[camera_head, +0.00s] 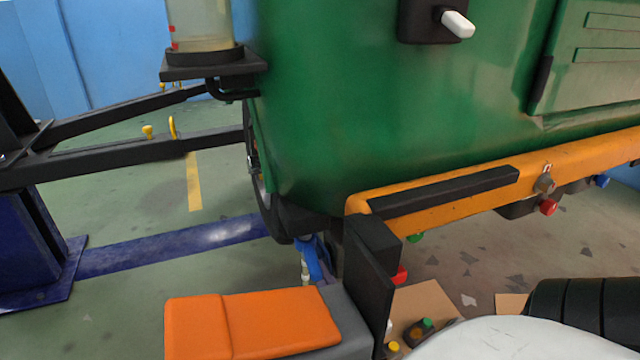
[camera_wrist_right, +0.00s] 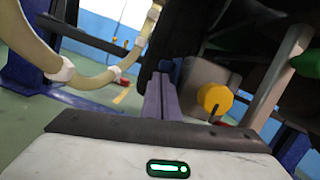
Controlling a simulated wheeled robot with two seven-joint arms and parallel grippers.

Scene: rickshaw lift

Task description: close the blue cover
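A small blue cap (camera_head: 602,181) sits under the orange bumper at the right of the head view; I cannot tell whether it is the task's cover or whether it is open. A blue part (camera_head: 316,258) also shows low beside the wheel, partly hidden. My right gripper (camera_wrist_right: 163,88) shows in the right wrist view as two narrow grey-purple fingers close together, with nothing visible between them. It points below the vehicle, left of a round yellow cap (camera_wrist_right: 215,97). My left gripper is not in view.
The green vehicle (camera_head: 400,120) with its orange bumper (camera_head: 450,195) fills the upper middle. Red (camera_head: 548,207) and green (camera_head: 414,237) caps hang below it. An orange-and-grey block (camera_head: 250,322) stands in front. Black lift arms (camera_head: 110,160) reach in from the left; floor there is clear.

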